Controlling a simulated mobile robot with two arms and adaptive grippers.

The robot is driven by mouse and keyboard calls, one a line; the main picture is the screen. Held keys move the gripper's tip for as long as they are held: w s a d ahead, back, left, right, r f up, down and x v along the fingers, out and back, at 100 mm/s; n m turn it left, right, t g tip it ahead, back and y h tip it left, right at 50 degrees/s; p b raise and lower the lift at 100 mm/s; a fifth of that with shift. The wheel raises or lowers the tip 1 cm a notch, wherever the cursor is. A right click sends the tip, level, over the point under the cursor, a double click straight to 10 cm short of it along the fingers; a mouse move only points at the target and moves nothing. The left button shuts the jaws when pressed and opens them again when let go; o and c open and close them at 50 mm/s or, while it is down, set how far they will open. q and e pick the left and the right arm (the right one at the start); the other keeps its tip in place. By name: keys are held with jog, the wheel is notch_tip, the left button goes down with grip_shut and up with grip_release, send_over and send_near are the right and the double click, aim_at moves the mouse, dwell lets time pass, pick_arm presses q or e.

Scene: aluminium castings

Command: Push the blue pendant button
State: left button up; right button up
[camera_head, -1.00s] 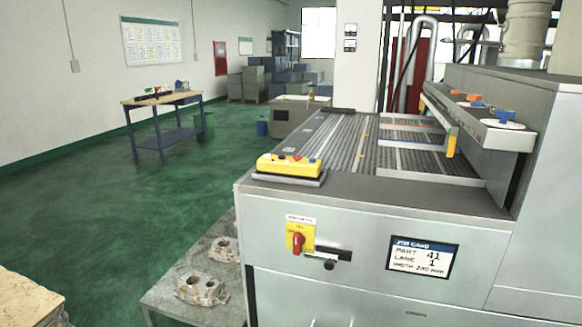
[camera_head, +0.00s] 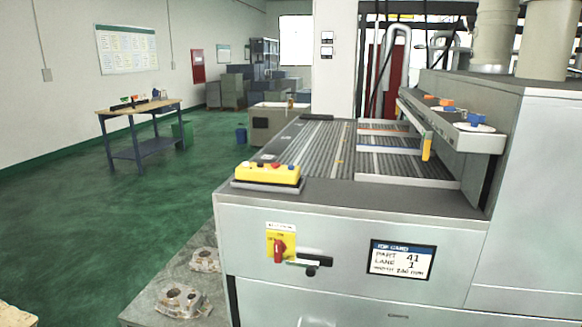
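A yellow pendant box (camera_head: 267,173) lies on a grey base at the near left corner of the machine top. Nothing touches the pendant. Neither my left nor my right gripper shows in the head view.
The grey machine (camera_head: 340,215) fills the right side, with a red rotary switch (camera_head: 278,250) and job card (camera_head: 402,261) on its front. Castings (camera_head: 180,299) lie on a low table at its left. A workbench (camera_head: 140,112) stands farther back. Green floor between is clear.

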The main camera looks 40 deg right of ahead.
grip_shut()
dwell(1.1)
jog(key=shift+s, duration=0.1)
